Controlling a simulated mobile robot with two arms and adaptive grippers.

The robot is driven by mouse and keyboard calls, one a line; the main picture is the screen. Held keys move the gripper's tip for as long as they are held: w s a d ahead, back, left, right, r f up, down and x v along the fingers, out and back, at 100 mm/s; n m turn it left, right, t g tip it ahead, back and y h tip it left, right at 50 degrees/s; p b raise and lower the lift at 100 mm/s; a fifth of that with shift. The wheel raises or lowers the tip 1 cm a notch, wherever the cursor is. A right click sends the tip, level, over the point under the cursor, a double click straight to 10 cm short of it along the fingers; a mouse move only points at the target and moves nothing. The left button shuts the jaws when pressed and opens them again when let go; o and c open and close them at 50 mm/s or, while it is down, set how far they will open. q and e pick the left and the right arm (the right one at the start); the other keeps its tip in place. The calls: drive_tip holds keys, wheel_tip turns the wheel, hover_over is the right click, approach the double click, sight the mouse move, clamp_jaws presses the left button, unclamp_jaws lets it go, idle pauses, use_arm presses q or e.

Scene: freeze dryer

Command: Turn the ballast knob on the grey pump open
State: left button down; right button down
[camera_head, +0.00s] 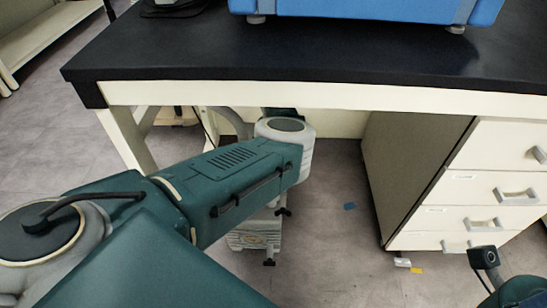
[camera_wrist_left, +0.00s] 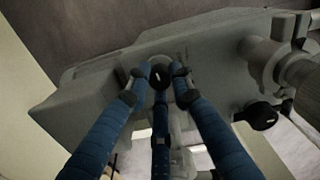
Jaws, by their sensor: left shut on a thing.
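The grey pump (camera_wrist_left: 85,100) fills much of the left wrist view. In the head view, part of what looks like the pump (camera_head: 250,238) shows on the floor under the bench, behind my left arm. A black knob with a white mark (camera_wrist_left: 160,76) is on the pump face. My left gripper (camera_wrist_left: 160,82), with blue fingers, is shut on this knob, its fingertips on either side and one finger below. My right gripper is out of view.
The black bench top (camera_head: 300,55) overhangs my left arm, with a blue machine (camera_head: 370,10) on it. A drawer cabinet (camera_head: 480,185) stands under the bench at right. Floor between pump and cabinet is mostly clear, with small blue and yellow scraps. Pipe fittings (camera_wrist_left: 265,60) stick out beside the second knob.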

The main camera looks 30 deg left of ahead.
use_arm(q)
drive_tip(key=shift+w+d+r+m+p, duration=0.1)
drive_tip(key=shift+w+m+p, duration=0.1)
drive_tip(key=shift+m+p, duration=0.3)
drive_tip(key=c, duration=1.5)
unclamp_jaws()
drive_tip(key=shift+s, duration=0.1)
